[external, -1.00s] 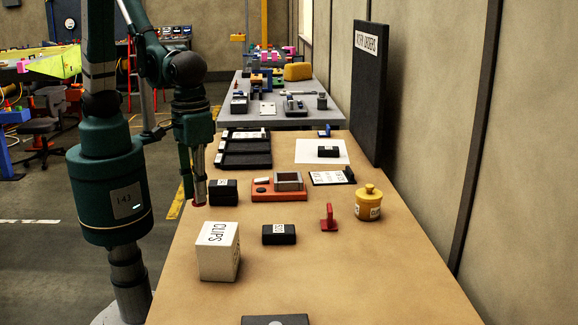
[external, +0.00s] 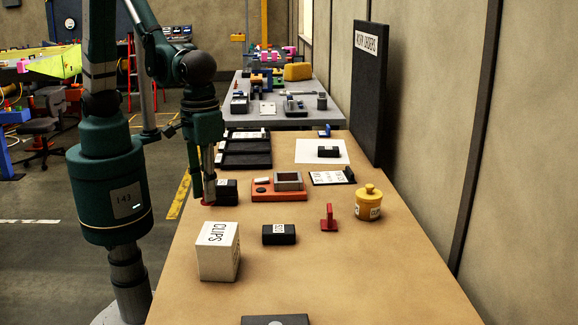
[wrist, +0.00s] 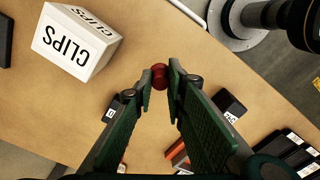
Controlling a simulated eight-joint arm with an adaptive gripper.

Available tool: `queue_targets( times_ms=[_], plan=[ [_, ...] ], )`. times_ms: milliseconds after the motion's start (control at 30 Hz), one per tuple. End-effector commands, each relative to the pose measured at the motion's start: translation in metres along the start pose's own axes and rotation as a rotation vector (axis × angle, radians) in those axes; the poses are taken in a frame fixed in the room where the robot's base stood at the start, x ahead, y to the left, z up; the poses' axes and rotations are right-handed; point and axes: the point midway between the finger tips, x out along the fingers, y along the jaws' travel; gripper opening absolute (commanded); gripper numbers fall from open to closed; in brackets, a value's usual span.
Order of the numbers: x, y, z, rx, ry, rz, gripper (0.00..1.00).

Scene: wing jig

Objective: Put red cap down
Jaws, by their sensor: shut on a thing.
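My gripper (wrist: 160,84) is shut on a small, round red cap (wrist: 160,72), which sits between the fingertips in the wrist view. In the external view my gripper (external: 208,188) points down near the left edge of the tan table, close beside a small black block (external: 228,192). Only a bit of the red cap (external: 208,204) shows at the fingertips there. I cannot tell whether the cap touches the table.
A white CLIPS box (external: 219,250) stands nearer the camera, with a black labelled block (external: 279,234) to its right. An orange fixture (external: 279,195), a red bracket (external: 329,218) and a yellow jar (external: 368,207) lie farther right. The near tabletop is mostly clear.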

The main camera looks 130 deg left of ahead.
Motion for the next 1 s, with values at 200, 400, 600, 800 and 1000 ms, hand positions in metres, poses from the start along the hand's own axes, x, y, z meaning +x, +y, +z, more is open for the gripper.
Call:
queue_targets(
  times_ms=[200, 400, 600, 800, 1000],
  plan=[
    [-0.004, 0.018, -0.044, -0.031, 0.0, 0.0, 0.08],
    [-0.005, 0.034, -0.099, -0.064, 0.0, 0.0, 0.08],
    [-0.007, 0.045, -0.157, -0.097, 0.0, 0.0, 0.08],
    [-0.007, 0.05, -0.217, -0.13, 0.0, 0.0, 0.08],
    [-0.007, 0.05, -0.279, -0.163, 0.0, 0.001, 0.08]
  ],
)
